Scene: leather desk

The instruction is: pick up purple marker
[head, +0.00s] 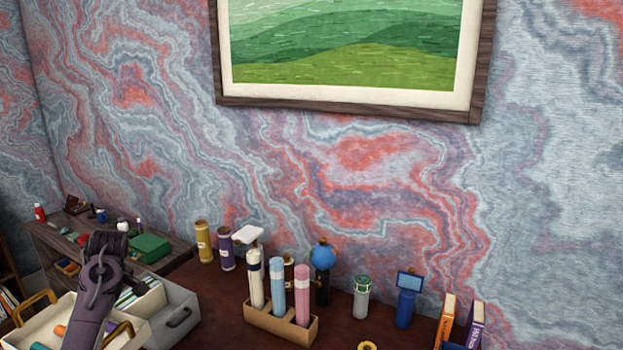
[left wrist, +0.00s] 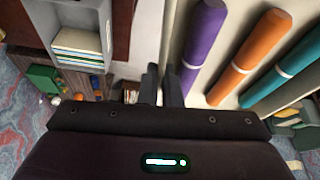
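The purple marker (left wrist: 203,45) lies in a cream tray in the left wrist view, beside an orange marker (left wrist: 250,57) and a teal marker (left wrist: 284,75). The tray (head: 30,327) shows at the lower left of the head view. There my arm covers part of it, and I cannot make out the purple marker. My left gripper (left wrist: 163,86) points down near the purple marker's left side. Its two dark fingers stand close together with a narrow empty gap between them. The marker is not between them. My right gripper is in neither view.
A grey box (head: 178,322) stands right of the tray. A wooden holder (head: 262,318) with upright tubes stands further right, near several small bottles and a blue stand (head: 405,308). A shelf with a green box (head: 150,247) is behind. Dark desk shows between the boxes.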

